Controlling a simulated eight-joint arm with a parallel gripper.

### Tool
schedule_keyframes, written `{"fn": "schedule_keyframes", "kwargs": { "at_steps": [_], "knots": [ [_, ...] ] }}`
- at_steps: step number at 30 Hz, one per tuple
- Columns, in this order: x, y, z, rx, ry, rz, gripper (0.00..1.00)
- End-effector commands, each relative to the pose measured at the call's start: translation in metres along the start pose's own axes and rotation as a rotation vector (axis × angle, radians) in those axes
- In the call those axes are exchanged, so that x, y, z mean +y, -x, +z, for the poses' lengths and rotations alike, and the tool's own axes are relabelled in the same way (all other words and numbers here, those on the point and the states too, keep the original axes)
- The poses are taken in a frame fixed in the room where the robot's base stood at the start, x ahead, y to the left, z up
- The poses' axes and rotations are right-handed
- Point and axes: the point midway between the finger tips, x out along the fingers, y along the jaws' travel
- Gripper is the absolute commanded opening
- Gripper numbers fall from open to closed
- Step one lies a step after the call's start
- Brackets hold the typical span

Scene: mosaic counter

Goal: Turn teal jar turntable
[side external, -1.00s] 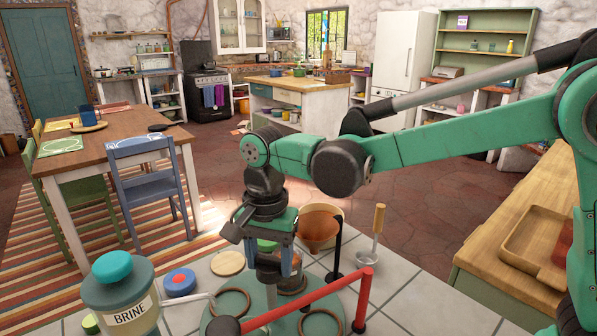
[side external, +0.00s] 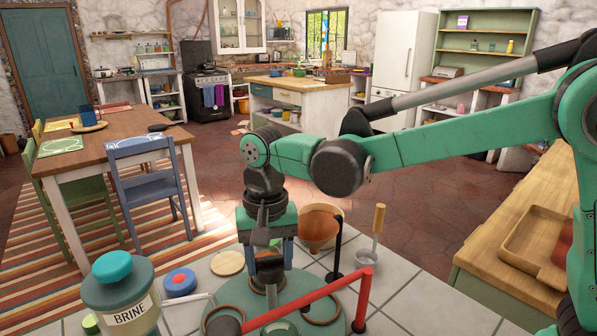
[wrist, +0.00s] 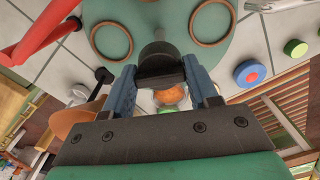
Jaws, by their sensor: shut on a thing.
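The teal turntable (side external: 345,291) is a flat round disc on the tiled counter, with several brown rings on top. It also shows in the wrist view (wrist: 165,30), with two rings (wrist: 112,40) in sight. My gripper (side external: 269,264) is above the disc, pointing down. In the wrist view its blue fingers (wrist: 160,82) are shut on a dark knob (wrist: 158,55) that stands over the disc. A small glass jar with orange contents (wrist: 170,96) shows between the fingers, beyond the knob. The knob's foot is hidden.
A red bar (side external: 310,300) crosses close in front of my gripper. The BRINE jar (side external: 120,292) stands at left, a blue tub with a red-centred lid (side external: 180,281) near it. A terracotta pot (side external: 319,228) and a wooden-handled tool (side external: 377,232) stand behind.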

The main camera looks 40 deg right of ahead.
Motion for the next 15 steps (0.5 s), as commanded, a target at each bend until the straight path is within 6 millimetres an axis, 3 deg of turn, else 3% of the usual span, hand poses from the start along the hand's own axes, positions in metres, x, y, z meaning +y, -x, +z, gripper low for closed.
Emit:
{"fn": "schedule_keyframes", "kwargs": {
  "at_steps": [15],
  "knots": [
    [-0.0002, 0.0003, 0.0007, -0.002, 0.258, 0.0, 0.0]
  ]
}}
